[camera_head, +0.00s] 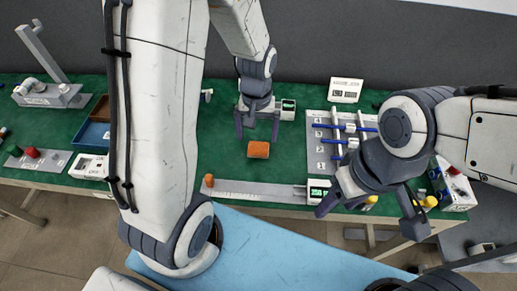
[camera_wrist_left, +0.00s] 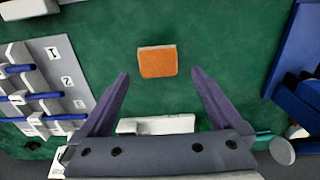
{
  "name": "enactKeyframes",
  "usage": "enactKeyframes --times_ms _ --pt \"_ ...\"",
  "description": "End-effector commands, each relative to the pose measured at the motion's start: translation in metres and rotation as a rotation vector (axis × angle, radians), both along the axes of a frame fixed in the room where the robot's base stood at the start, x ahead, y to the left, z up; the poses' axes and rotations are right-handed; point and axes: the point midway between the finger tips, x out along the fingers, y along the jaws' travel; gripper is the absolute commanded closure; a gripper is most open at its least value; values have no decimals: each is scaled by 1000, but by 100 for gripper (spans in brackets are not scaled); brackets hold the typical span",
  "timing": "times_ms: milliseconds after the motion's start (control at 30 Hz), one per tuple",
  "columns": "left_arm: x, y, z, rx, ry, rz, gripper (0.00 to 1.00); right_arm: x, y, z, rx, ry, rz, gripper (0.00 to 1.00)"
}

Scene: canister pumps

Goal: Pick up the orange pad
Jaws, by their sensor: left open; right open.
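The orange pad (camera_head: 258,149) lies flat on the green mat near the middle of the table. It also shows in the left wrist view (camera_wrist_left: 158,62), just beyond and between my left fingertips. My left gripper (camera_head: 258,138) is open and empty, its two fingers apart, pointing down close to the pad. In the left wrist view, my left gripper (camera_wrist_left: 158,75) has nothing between its fingers. My right gripper (camera_head: 365,222) is open and empty near the table's front right edge, away from the pad.
A grey ruler-like strip (camera_head: 250,190) with an orange knob (camera_head: 209,181) lies along the front edge. A grey numbered rack (camera_head: 318,150) with blue rods stands to the right. A blue tray (camera_head: 92,137) is at left. Green mat around the pad is clear.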

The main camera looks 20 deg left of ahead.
Motion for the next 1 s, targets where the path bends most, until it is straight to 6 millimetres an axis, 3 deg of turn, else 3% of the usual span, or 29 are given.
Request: enactKeyframes --times_ms 367,667,867,900,1000 --pt "3 -3 -48 0 2 -3 0 0 0 -3 0 0 0 38" --pt "4 -3 -53 0 -1 -3 0 0 0 -3 0 0 0 38" --pt "4 -3 -52 0 0 -3 73 0 0 -3 0 0 0 38" --pt "4 -3 -52 0 0 -3 77 0 0 -3 0 0 0 38" --pt "4 -3 -52 0 0 -3 77 0 0 -3 0 0 0 38"
